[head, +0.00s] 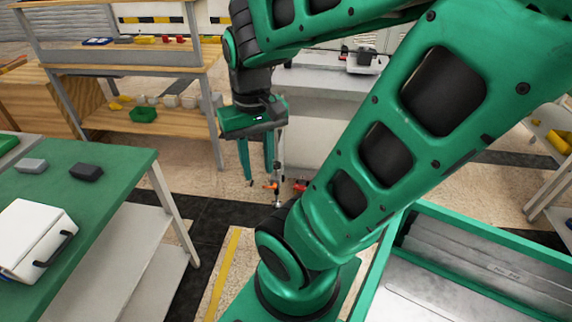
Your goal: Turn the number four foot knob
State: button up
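My gripper (259,178) hangs with its fingers pointing down at the centre of the head view. Its two green fingers are apart, with nothing seen between them. Just right of the fingers, a thin grey upright leg (279,152) stands near the floor by the grey bench. A small orange part (271,186) is on its lower end, and a small red part (300,186) lies right of it, partly hidden by my arm. Either may be a foot knob. No number is readable, so I cannot tell which is number four. I cannot tell whether the fingers touch the leg.
A green-topped table (110,190) at the left holds a white case (35,238) and small grey boxes. A wooden shelf rack (125,68) with bins stands behind. A grey bench (315,95) stands behind the gripper. Open floor (205,182) lies left of the gripper.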

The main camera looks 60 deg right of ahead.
aim_at(276, 164)
jog(key=k, duration=1.55)
jog(key=z, duration=1.1)
jog(key=i, duration=1.95)
jog(key=u, duration=0.05)
